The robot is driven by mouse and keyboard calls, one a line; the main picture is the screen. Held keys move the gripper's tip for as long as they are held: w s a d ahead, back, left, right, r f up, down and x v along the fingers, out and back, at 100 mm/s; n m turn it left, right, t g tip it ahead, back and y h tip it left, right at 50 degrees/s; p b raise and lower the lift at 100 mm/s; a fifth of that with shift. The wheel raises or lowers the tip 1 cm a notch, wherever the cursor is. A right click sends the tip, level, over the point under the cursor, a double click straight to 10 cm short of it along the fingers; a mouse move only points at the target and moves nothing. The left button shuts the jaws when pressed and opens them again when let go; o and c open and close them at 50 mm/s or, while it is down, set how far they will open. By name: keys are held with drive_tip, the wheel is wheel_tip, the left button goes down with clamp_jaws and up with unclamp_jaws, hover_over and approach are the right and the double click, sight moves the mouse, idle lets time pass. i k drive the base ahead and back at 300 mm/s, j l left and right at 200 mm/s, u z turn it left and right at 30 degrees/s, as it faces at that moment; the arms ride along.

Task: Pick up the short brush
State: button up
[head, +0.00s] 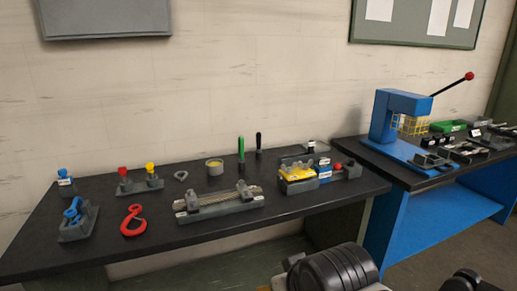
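Two thin upright handled tools stand near the back of the black workbench (320,205), against the wall. One is green (241,147), with a darker lower part. The other is black (258,141), just right of it, and looks shorter. Either could be a brush; at this size I cannot tell their bristles or which is the short brush. My gripper does not show. Dark rounded parts at the bottom edge seem to be my own arm, well in front of the bench and apart from both tools.
Left of the tools stands a round pot (214,167). In front lies a chain on a grey fixture (220,207). A red hook (133,221) lies to the left. Yellow and blue boxes (297,172) stand to the right. A blue press (397,125) stands on the right bench.

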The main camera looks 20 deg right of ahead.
sight(258, 156)
drive_tip(key=i+l, duration=0.45)
drive_tip(key=i, duration=0.15)
drive_tip(key=i+l, duration=0.9)
drive_tip(key=i, duration=0.25)
